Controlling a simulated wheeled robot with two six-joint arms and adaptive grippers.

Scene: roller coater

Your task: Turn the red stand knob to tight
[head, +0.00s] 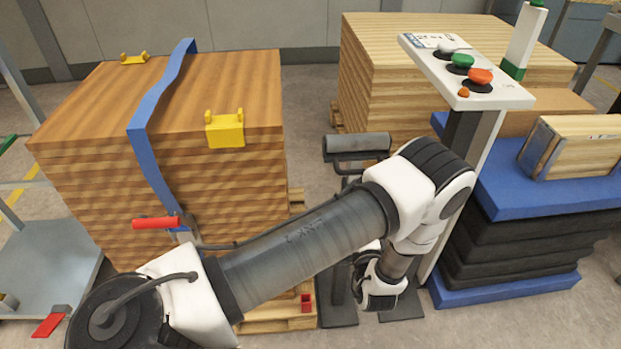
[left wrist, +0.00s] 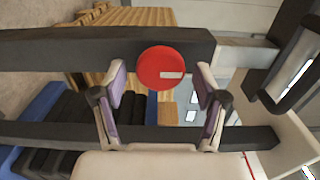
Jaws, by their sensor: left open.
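The red stand knob (left wrist: 160,68) is round with a pale bar mark running from its middle to the right. It sits on the dark grey post of the stand (left wrist: 60,49), which crosses the left wrist view. My left gripper (left wrist: 162,75) is open, with one finger on each side of the knob in that view. Gaps show between the fingers and the knob; whether the tips reach its depth I cannot tell. In the head view, the roller stand (head: 357,143) rises behind my left arm, which hides its middle and the knob. My right gripper is not in view.
A strapped stack of wooden boards (head: 225,185) stands left, with a red-handled lever (head: 156,222) on its strap. A control panel (head: 500,98) with coloured buttons stands right of the roller stand. A blue lift table (head: 500,190) is farther right, carrying a wooden block (head: 580,148).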

